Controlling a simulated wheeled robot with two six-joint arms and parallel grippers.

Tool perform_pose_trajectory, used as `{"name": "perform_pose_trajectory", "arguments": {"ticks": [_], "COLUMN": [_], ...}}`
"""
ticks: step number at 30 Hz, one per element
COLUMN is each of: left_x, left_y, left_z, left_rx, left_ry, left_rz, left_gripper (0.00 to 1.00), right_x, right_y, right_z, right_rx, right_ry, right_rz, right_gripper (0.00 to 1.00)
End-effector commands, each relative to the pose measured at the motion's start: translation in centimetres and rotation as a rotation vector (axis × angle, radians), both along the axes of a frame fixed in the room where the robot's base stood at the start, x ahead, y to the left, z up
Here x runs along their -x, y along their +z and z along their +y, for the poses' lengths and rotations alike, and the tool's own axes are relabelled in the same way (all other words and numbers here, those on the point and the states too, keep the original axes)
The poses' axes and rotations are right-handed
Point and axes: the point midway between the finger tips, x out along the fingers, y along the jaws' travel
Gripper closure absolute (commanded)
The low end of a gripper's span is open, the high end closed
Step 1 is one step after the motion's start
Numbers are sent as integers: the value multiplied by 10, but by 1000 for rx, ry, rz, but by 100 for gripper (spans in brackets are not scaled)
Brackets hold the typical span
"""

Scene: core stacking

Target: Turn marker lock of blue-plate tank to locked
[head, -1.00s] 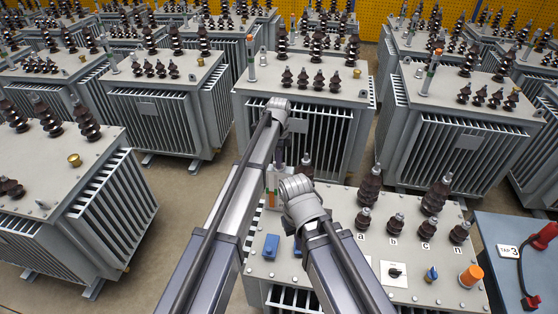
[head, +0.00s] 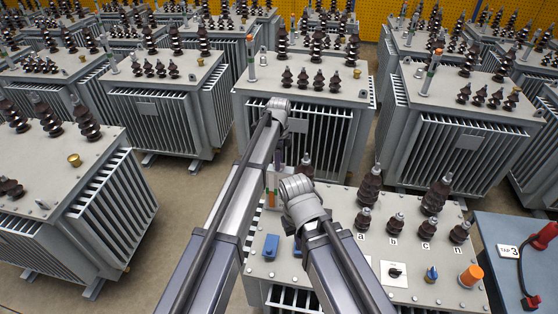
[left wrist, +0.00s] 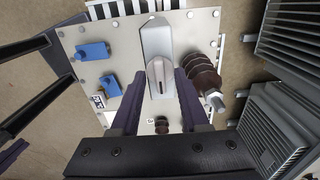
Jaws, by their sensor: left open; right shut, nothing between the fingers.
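The near grey tank (head: 335,275) carries brown bushings, blue blocks and letter labels on its lid. In the left wrist view a light grey lever knob (left wrist: 158,78) stands on a grey housing (left wrist: 157,38) on this lid; I take it for the marker lock. My left gripper (left wrist: 159,84) is open, its purple fingers on either side of the knob; I cannot tell if they touch it. In the head view its wrist hides most of that gripper. My right gripper (head: 297,230) is low beside it, its fingertips hidden by its own wrist. No blue plate is clearly visible.
Two blue blocks (left wrist: 93,51) sit left of the housing, and a brown bushing (left wrist: 203,75) stands close to its right. A black switch (head: 394,271) and an orange cap (head: 471,275) are on the lid. A blue-grey cabinet (head: 510,245) stands right. Other tanks crowd behind.

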Motion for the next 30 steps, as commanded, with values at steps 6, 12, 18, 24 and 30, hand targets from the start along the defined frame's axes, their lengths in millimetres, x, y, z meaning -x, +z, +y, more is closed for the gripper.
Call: {"name": "perform_pose_trajectory", "arguments": {"ticks": [6,12,18,24,30], "left_x": [0,0,0,0,0], "left_y": [4,21,48,73,79], "left_z": [0,0,0,0,0], "left_rx": [0,0,0,0,0], "left_ry": [0,0,0,0,0], "left_rz": [0,0,0,0,0], "left_gripper": [55,55,55,55,55], "right_x": [0,0,0,1,1], "right_y": [4,21,48,73,79], "right_z": [0,0,0,0,0], "right_rx": [0,0,1,-1,-1], "right_ry": [0,2,-2,-14,-23], "right_rz": [0,1,2,2,1], "right_gripper": [100,100,100,100,100]}}
